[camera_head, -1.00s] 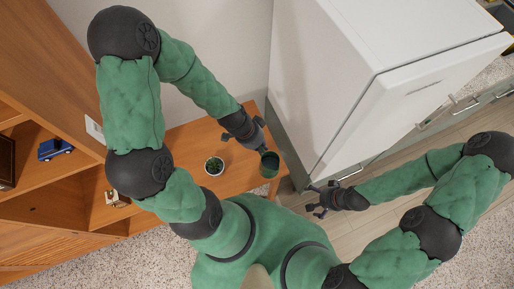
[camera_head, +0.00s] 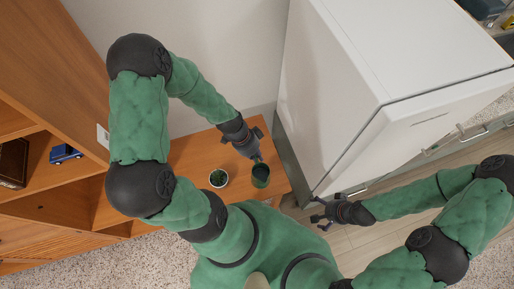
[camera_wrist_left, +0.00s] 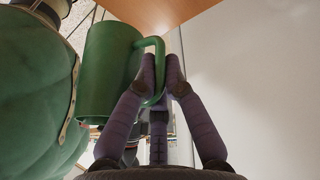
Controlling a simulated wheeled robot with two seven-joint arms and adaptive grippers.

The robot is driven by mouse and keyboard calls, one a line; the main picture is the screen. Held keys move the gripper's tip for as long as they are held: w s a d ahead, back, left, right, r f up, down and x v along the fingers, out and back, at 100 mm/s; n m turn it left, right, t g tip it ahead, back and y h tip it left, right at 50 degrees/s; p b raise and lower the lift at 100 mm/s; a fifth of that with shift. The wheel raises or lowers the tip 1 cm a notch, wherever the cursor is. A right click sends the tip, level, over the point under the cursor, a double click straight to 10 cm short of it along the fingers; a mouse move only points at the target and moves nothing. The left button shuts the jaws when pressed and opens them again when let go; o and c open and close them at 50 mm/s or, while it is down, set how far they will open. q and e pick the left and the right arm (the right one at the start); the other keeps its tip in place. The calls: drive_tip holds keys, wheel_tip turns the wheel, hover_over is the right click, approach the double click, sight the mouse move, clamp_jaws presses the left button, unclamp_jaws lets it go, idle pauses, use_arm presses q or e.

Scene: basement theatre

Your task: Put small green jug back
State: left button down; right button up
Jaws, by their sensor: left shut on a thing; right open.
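The small green jug (camera_head: 260,176) is at the right part of the orange wooden table top in the head view. My left gripper (camera_head: 256,158) is at the jug's far side, shut on its handle. In the left wrist view the green jug (camera_wrist_left: 108,72) stands left of the fingers, and its handle passes between the fingertips (camera_wrist_left: 160,72). I cannot tell whether the jug's base touches the table. My right gripper (camera_head: 322,214) is open and empty, low beside the white fridge.
A small potted plant (camera_head: 218,178) stands on the table (camera_head: 192,152) just left of the jug. A wooden shelf unit with a blue toy car (camera_head: 65,154) is at the left. The white fridge (camera_head: 345,95) rises close on the right.

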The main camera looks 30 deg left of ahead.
use_arm(q)
drive_tip(key=shift+w+a+f+b, duration=0.2)
drive_tip(key=shift+w+a+f, duration=0.6)
drive_tip(key=shift+w+f, duration=0.75)
drive_tip(key=shift+w+a+f+b, duration=0.15)
drive_tip(key=shift+w+a+f, duration=0.7)
drive_tip(key=shift+f, duration=1.15)
drive_tip(key=shift+w+a+f+b, duration=0.2)
drive_tip(key=shift+w+a+f, duration=0.55)
drive_tip(key=shift+w+f, duration=0.8)
drive_tip(key=shift+s+f, duration=0.2)
drive_tip(key=shift+s, duration=0.05)
drive_tip(key=shift+f, duration=0.15)
drive_tip(key=c, duration=1.3)
unclamp_jaws()
drive_tip(key=shift+c, duration=0.2)
